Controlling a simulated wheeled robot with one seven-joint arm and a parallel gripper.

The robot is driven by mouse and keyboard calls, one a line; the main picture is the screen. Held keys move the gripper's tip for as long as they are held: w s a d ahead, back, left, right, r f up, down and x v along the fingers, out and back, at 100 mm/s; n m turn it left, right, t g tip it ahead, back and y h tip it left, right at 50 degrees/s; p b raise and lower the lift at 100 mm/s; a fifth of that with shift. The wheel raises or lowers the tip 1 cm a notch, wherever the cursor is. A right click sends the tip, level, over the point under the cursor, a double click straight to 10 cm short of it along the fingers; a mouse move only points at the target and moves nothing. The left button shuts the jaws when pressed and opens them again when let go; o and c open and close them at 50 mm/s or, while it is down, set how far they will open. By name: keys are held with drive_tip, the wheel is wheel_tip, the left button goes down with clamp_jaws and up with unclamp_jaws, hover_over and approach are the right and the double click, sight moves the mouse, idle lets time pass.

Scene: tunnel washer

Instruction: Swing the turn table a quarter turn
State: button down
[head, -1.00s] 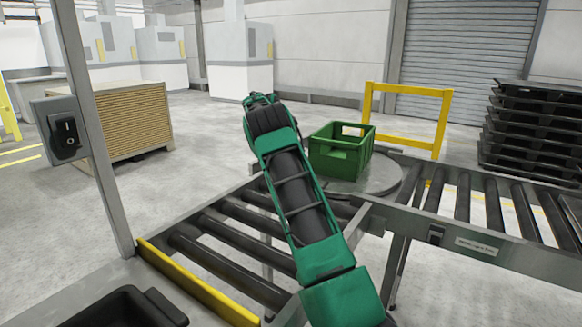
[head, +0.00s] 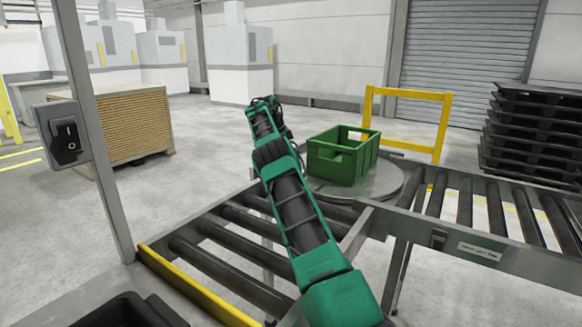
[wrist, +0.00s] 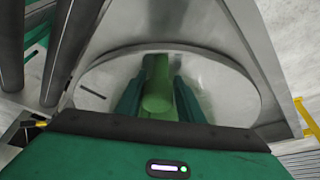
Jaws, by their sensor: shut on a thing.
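The turn table (head: 385,188) is a round grey disc at the junction of the roller conveyors. It also fills the middle of the wrist view (wrist: 225,88). A green crate (head: 335,168) stands upright on it in the head view. In the wrist view, my gripper (wrist: 158,103) is over the disc, its two teal fingers shut on a green upright grip (wrist: 157,88) between them. The lower end of the grip and its fixing are hidden by the fingers and gripper body. In the head view my gripper is hidden behind my arm.
Roller conveyors run at the front left (head: 215,245) and to the right (head: 465,205). A yellow barrier (head: 408,92) stands behind the table. A black pallet stack (head: 530,130) is at the right. A switch box (head: 66,135) hangs on a post at the left.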

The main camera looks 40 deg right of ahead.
drive_tip(key=shift+w+r, duration=0.3)
drive_tip(key=shift+r, duration=0.1)
drive_tip(key=c, duration=1.4)
unclamp_jaws()
drive_tip(key=shift+w+f, duration=0.15)
drive_tip(key=shift+o, duration=0.2)
drive_tip(key=shift+d+f, duration=0.1)
drive_tip(key=shift+s, duration=0.25)
